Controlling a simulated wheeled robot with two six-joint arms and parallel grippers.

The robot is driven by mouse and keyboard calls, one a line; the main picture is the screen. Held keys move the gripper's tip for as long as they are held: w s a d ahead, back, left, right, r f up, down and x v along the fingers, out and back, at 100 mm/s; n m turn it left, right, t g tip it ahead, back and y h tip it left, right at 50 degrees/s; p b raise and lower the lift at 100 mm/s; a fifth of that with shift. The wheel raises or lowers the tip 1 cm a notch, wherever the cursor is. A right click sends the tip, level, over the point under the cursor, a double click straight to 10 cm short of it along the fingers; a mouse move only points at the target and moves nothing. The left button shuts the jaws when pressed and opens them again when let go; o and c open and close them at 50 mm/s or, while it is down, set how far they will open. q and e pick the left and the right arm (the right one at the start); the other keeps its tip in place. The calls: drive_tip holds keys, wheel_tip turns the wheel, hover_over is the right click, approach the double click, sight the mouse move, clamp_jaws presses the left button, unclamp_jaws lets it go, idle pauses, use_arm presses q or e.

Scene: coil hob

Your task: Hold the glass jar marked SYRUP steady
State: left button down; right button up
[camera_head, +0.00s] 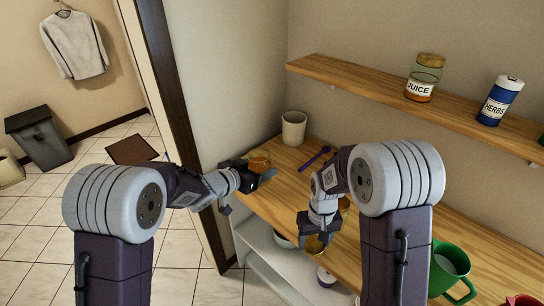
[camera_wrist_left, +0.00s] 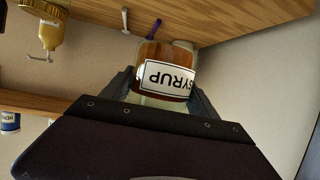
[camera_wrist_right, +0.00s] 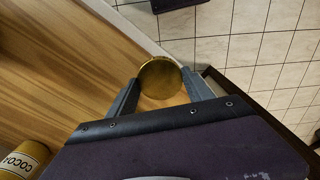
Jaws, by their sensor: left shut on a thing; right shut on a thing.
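The glass jar marked SYRUP (camera_wrist_left: 165,72) holds brown syrup, and its label appears upside down in the left wrist view. My left gripper (camera_head: 252,172) is shut on it, with a finger on each side. The jar (camera_head: 259,159) is at the counter's left end in the head view; I cannot tell whether it rests on the wood. My right gripper (camera_head: 317,232) is shut on a round gold lid (camera_wrist_right: 160,77), near the counter's front edge and apart from the jar. Whether anything is below that lid is unclear.
A cream cup (camera_head: 293,128) and a purple spoon (camera_head: 315,158) are behind on the counter. A COCOA jar (camera_wrist_right: 22,158) is near my right gripper. A green mug (camera_head: 450,268) stands at the right. JUICE (camera_head: 424,78) and HERBS (camera_head: 499,101) containers stand on the upper shelf.

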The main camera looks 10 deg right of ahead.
use_arm(q)
drive_tip(key=s+a+f+m+g+h, duration=0.1)
drive_tip(key=s+a+f, duration=0.1)
drive_tip(key=a+f, duration=0.3)
drive_tip(key=a, duration=0.4)
drive_tip(key=shift+s+f+m, duration=0.2)
drive_tip(key=shift+s+m, duration=0.1)
drive_tip(key=shift+s, duration=0.1)
